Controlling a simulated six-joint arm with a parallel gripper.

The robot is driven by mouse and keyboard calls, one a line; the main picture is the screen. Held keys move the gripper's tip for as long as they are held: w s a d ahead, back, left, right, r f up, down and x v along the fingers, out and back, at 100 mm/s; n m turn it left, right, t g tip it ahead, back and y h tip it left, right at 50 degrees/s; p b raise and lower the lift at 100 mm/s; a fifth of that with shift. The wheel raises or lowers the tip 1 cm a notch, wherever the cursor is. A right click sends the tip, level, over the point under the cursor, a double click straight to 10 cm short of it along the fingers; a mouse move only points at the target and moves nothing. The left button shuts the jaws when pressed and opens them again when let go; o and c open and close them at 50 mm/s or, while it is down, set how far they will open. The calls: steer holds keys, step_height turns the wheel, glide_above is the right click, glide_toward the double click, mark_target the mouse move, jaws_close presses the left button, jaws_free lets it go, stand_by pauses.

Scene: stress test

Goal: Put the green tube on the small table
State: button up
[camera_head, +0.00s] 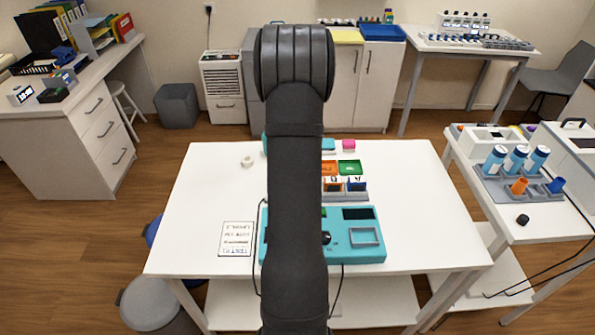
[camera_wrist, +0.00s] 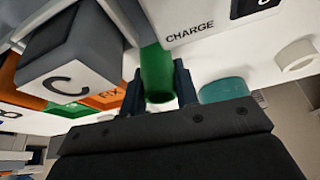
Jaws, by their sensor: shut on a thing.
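In the wrist view my gripper (camera_wrist: 158,88) is shut on the green tube (camera_wrist: 157,70). The tube sits between the two dark fingers, with its open end toward the camera. In the head view the gripper and the tube are hidden behind my arm. A white table (camera_head: 215,185) stands in front of me, and a smaller white table (camera_head: 525,232) stands at the right with a rack on it. I cannot tell from the pictures which one is meant by the small table.
A teal device (camera_head: 367,254) and a printed sheet (camera_head: 236,239) lie on the front table, with orange (camera_head: 329,167) and green (camera_head: 349,168) trays behind. A white ring (camera_head: 247,161) lies back left. The right table holds blue-and-white bottles (camera_head: 516,158), an orange cup (camera_head: 519,186) and a black item (camera_head: 522,220).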

steer(key=shift+f, duration=0.15)
steer(key=o, duration=1)
steer(key=shift+o, duration=0.2)
steer(key=shift+o, duration=0.4)
steer(key=v, duration=1.2)
steer(key=shift+r, duration=0.25)
